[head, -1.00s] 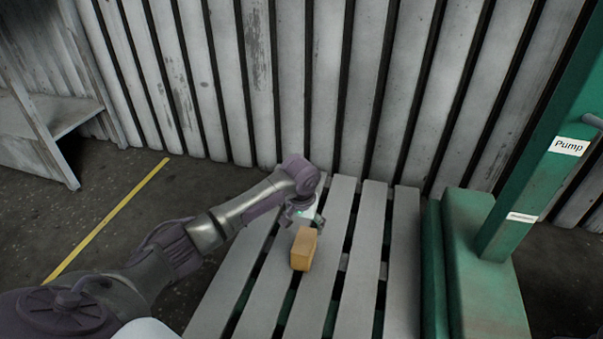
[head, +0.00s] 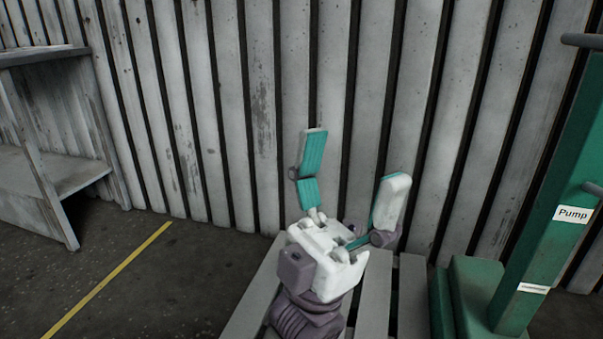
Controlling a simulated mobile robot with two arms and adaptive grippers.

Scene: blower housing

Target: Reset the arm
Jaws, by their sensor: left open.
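My left gripper (head: 348,172) is raised in the middle of the head view, its two teal-lined fingers spread wide and pointing up. Nothing is between the fingers. Its white palm and purple wrist hide part of the slatted pallet (head: 257,290) below and behind it. The yellow block seen before on the pallet is not visible now. My right gripper is not in view.
A green frame labelled "Pump" (head: 545,215) stands on the right beside the pallet. A grey shelf unit (head: 75,175) stands at the left. A corrugated wall (head: 240,120) closes the back. A yellow line (head: 110,277) crosses the open floor at left.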

